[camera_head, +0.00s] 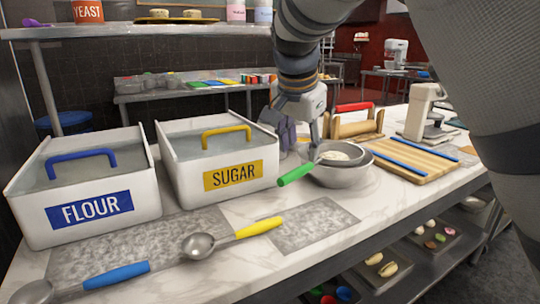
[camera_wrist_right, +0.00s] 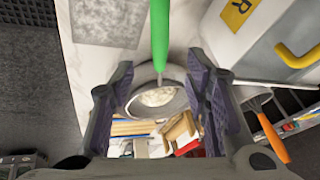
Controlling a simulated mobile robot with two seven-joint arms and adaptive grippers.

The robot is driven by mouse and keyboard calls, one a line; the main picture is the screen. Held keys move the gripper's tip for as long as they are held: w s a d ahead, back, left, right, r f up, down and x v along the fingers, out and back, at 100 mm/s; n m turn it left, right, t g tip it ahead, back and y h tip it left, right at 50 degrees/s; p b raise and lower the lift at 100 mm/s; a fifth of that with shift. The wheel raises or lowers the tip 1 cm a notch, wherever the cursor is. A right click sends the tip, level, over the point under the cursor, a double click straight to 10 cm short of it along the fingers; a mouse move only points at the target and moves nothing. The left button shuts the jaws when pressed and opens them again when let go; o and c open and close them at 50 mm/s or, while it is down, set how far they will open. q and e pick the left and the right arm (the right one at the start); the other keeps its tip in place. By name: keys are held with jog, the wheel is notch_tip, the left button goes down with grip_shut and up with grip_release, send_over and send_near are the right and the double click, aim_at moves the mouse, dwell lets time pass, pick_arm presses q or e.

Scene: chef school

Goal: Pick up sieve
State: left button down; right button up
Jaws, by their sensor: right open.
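A sieve with a green handle (camera_head: 296,174) rests across a metal bowl (camera_head: 345,177) on the marble counter. White powder shows inside the round part (camera_head: 336,156). The handle points toward the front left, past the bowl's rim. My right gripper (camera_head: 301,140) is open above and behind the handle, with its fingers pointing down. In the right wrist view the green handle (camera_wrist_right: 160,32) lies in line with the gap between the open fingers (camera_wrist_right: 160,78), and the bowl (camera_wrist_right: 158,98) shows between them. I cannot tell whether a finger touches the sieve. My left gripper is not in view.
The sugar bin (camera_head: 216,160) and flour bin (camera_head: 85,185) stand left of the bowl. A yellow-handled scoop (camera_head: 232,238) and blue-handled scoop (camera_head: 90,284) lie in front.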

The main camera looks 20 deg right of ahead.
aim_at(303, 166)
jog(key=x, duration=0.9)
jog(key=shift+w+d, duration=0.15)
jog(key=shift+d, duration=0.2)
jog(key=shift+r, duration=0.1)
jog(key=shift+c, duration=0.3)
grip_shut()
